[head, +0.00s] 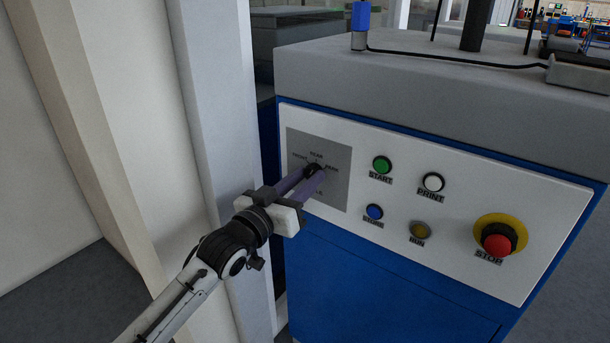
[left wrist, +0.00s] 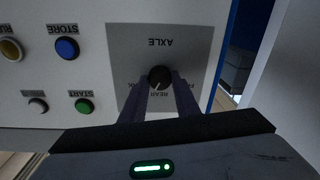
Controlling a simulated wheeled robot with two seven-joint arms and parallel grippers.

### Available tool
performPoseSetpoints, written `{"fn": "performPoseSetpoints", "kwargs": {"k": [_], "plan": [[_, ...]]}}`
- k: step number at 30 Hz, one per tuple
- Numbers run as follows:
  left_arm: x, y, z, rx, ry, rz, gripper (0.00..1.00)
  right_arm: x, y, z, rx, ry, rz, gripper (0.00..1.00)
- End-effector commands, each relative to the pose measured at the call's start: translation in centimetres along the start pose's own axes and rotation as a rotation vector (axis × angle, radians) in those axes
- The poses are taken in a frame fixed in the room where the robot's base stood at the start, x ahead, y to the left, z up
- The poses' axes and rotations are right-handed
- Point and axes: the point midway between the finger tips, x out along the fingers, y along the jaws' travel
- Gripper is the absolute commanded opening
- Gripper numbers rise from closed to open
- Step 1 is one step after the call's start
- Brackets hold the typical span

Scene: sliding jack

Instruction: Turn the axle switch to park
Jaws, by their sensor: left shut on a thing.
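The axle switch (head: 314,169) is a small black round knob on a grey square plate (head: 334,190) at the left of the machine's white panel. Labels FRONT, REAR and PARK run from left to right above it in the head view. My left gripper (head: 311,173) reaches in from the lower left, its two purple fingers shut on the knob. The left wrist view is upside down and shows the knob (left wrist: 159,76) between the fingertips. A small pale mark on the knob seems to face between REAR and PARK; its exact angle is hard to tell. My right gripper is not in view.
Right of the plate are the green START (head: 382,165), white PRINT (head: 433,182), blue STORE (head: 374,211) and amber RUN (head: 420,231) buttons. The red STOP button (head: 498,240) sticks out further right. A pale post (head: 210,110) stands close on the left.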

Motion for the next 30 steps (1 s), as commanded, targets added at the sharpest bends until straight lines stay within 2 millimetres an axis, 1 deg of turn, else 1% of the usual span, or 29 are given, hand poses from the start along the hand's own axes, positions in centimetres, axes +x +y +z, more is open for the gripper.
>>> {"fn": "performPoseSetpoints", "kwargs": {"k": [6, 15, 23, 30], "plan": [[-0.01, -0.07, 0.00, 0.202, 0.006, 0.007, 0.06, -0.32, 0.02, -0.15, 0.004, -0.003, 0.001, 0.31], [-0.01, -0.10, 0.06, 0.423, 0.018, 0.016, 0.06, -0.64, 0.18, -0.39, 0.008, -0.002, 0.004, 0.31], [-0.02, -0.11, 0.12, 0.533, 0.024, 0.020, 0.06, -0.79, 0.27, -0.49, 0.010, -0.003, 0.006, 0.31], [-0.01, -0.10, 0.17, 0.567, 0.026, 0.022, 0.06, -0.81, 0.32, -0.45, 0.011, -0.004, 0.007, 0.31]]}}
